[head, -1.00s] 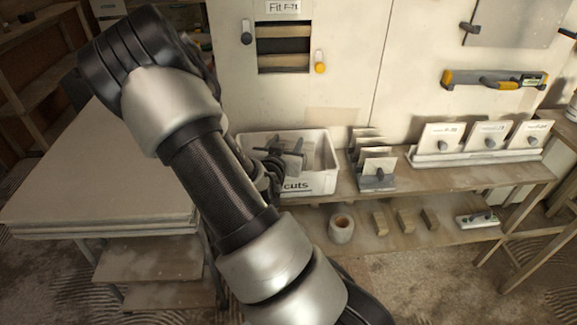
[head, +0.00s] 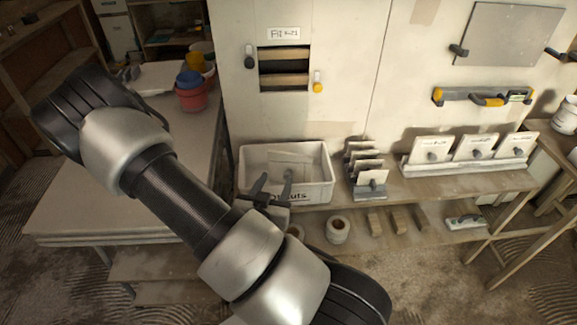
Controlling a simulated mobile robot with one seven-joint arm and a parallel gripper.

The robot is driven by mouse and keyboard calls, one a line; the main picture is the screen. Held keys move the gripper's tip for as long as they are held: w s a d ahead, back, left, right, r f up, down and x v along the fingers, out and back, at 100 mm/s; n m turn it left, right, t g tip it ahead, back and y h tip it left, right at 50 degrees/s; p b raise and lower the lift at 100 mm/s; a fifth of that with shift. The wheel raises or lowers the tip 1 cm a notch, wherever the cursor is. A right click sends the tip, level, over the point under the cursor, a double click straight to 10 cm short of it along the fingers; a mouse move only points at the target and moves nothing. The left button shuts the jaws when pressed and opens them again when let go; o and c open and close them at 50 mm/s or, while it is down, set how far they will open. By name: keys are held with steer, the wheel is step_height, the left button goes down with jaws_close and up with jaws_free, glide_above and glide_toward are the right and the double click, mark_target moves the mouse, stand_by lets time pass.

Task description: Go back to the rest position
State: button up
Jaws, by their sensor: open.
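My gripper (head: 275,176) is open, its two dark fingers apart with nothing between them. It shows in front of the near wall of a white bin (head: 318,186) and hides part of the bin's label, of which "uts" can be read. Whether it touches the bin cannot be told. A pale flat piece (head: 291,160) lies inside the bin.
A pale table (head: 75,205) with red and blue buckets (head: 190,92) stands at left. A wooden bench (head: 425,187) holds a rack of plates (head: 372,178) and a row of labelled plates (head: 475,148). A tape roll (head: 338,230) and blocks lie on the lower shelf.

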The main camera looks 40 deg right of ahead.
steer(key=shift+p+v, duration=0.8)
steer(key=shift+v, duration=0.6)
steer(key=shift+w, duration=0.1)
steer(key=w+a+r+n+g+y+p, duration=0.15)
steer(key=w+a+r+y+p, duration=0.45)
steer(key=a+r+y, duration=0.7)
steer(key=s+a+r+n+g+p, duration=0.1)
steer(key=a+r+n, duration=0.15)
steer(key=r, duration=0.35)
steer(key=s+a+r+n, duration=0.1)
steer(key=s+a+r, duration=0.1)
steer(key=a+r, duration=0.3)
steer(key=s+d+r+n+g+p, duration=0.1)
steer(key=s+d+r+n, duration=0.1)
steer(key=s+r, duration=0.4)
steer(key=s+d+r+n+g+h+p, duration=0.1)
steer(key=s+d+r+n, duration=0.1)
steer(key=s+r, duration=0.5)
steer(key=shift+s+d+r+n+h+p, duration=0.3)
steer(key=shift+s+d+n, duration=0.1)
steer(key=shift+s, duration=0.35)
steer(key=shift+a, duration=0.1)
